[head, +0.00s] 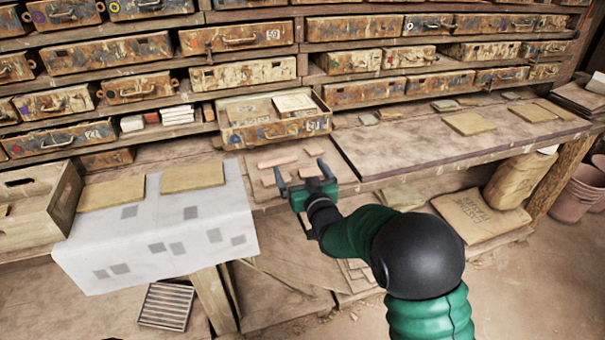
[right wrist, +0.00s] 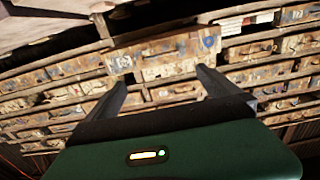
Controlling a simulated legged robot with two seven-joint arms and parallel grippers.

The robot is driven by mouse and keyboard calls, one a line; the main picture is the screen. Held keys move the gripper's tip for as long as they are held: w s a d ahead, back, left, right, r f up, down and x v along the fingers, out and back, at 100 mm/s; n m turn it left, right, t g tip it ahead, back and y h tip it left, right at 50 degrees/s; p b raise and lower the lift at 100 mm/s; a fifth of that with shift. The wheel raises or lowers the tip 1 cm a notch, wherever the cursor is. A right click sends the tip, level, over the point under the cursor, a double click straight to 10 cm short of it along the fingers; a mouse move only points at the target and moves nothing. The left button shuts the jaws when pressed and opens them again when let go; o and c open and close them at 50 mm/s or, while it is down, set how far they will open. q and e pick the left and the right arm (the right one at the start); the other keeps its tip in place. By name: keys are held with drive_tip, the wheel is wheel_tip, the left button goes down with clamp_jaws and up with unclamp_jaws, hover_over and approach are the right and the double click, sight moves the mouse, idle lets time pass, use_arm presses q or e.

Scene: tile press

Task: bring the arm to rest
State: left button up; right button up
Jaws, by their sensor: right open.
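My right gripper (head: 304,177) is over the bench in front of the pulled-out drawer (head: 275,134), with its two dark fingers spread apart and nothing between them. The right arm reaches in from the lower right of the head view. In the right wrist view the open fingers (right wrist: 160,85) point toward the drawer wall, and the gap between them is empty. My left gripper is not in the head view.
Flat tiles (head: 193,177) lie on a white patterned sheet (head: 180,240) at left, beside a wooden crate (head: 35,212). Small reddish pieces (head: 277,161) lie near the gripper. More tiles (head: 468,123) and a sack (head: 480,215) are at right. The bench's middle right is clear.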

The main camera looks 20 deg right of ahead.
use_arm(q)
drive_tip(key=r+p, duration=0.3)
drive_tip(key=p, duration=0.1)
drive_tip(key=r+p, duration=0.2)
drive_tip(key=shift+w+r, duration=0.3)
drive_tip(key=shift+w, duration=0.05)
use_arm(e)
drive_tip(key=s+f+g, duration=0.4)
drive_tip(key=s+g, duration=0.1)
drive_tip(key=s, duration=0.6)
drive_tip(key=s+d+f+g, duration=0.1)
drive_tip(key=s+f+g, duration=0.3)
drive_tip(key=s, duration=0.8)
drive_tip(key=s+d+f+g+h, duration=0.1)
drive_tip(key=s+f+g, duration=0.3)
drive_tip(key=s, duration=0.8)
drive_tip(key=shift+f+m+g, duration=0.15)
drive_tip(key=shift+m+g, duration=0.15)
drive_tip(key=shift+g, duration=0.9)
